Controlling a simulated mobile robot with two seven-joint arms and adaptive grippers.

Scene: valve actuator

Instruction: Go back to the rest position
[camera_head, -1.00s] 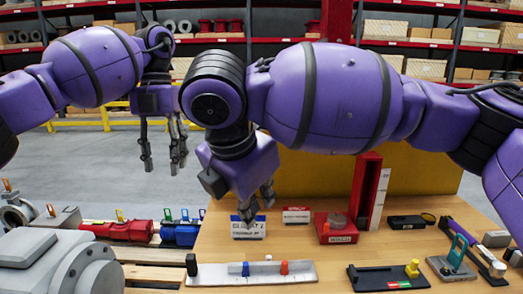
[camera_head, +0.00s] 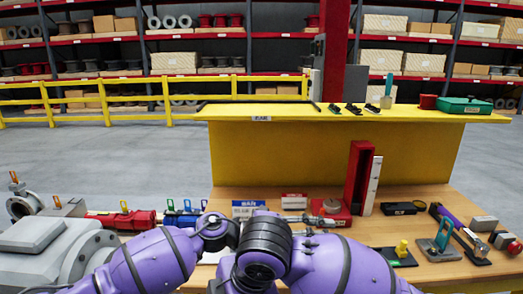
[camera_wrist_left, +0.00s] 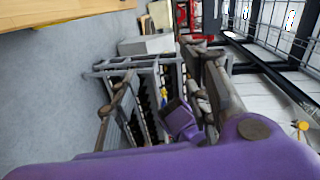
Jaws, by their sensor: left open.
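In the head view both purple arms are low at the bottom edge, with their elbow joints close together in front of the workbench (camera_head: 450,200). Small grey finger-like parts show just right of the dark joint, above the bench top. I cannot tell which arm they belong to or whether they are open. In the left wrist view my left gripper (camera_wrist_left: 160,80) has its two fingers spread apart, with no object seen held between them. My right gripper cannot be made out clearly.
A red upright bracket (camera_head: 358,178), a black tray with a yellow knob (camera_head: 401,249) and tools stand on the bench. A yellow raised shelf (camera_head: 350,117) is behind. A grey valve body (camera_head: 55,245) is at left. A yellow rail (camera_head: 105,98) crosses the back; floor between is clear.

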